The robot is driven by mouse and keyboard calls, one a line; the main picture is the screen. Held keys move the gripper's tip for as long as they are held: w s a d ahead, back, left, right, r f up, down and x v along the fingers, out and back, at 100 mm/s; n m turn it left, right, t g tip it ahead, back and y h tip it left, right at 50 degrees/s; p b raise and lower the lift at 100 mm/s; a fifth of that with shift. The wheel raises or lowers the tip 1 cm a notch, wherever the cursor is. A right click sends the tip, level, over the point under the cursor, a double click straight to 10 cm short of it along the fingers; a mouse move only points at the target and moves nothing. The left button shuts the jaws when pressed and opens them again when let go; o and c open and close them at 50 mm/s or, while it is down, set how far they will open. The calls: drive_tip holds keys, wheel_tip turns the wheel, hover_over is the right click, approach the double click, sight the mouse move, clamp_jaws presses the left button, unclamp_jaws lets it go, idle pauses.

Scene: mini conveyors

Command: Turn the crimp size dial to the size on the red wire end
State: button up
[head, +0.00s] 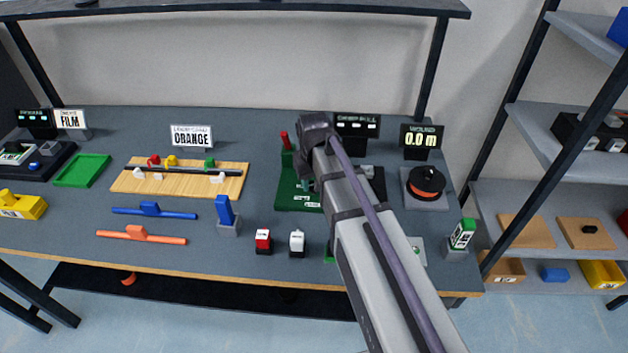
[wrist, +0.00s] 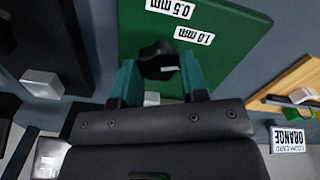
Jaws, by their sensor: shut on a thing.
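The green crimp station (head: 290,200) stands on the bench, partly hidden by my arm in the head view. Its green plate (wrist: 225,60) fills much of the wrist view, with white labels reading 0.5 mm (wrist: 170,8) and what looks like 1.0 mm (wrist: 194,34). The black dial knob (wrist: 156,52) sits between the teal fingers of my gripper (wrist: 158,72), which is shut on it. A small light mark shows on the knob; which size it points to I cannot tell.
A blue upright piece (head: 225,210) stands left of the station, and a wooden board (head: 125,184) with coloured clips lies further left. A spool (head: 426,181) stands right of my arm.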

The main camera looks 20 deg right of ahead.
sight(313, 183)
drive_tip(key=shift+n, duration=0.5)
drive_tip(key=o, duration=0.9)
drive_tip(key=shift+o, duration=0.2)
wheel_tip(313, 183, up, 11)
drive_tip(key=p, duration=1.1)
drive_tip(key=shift+f, duration=0.15)
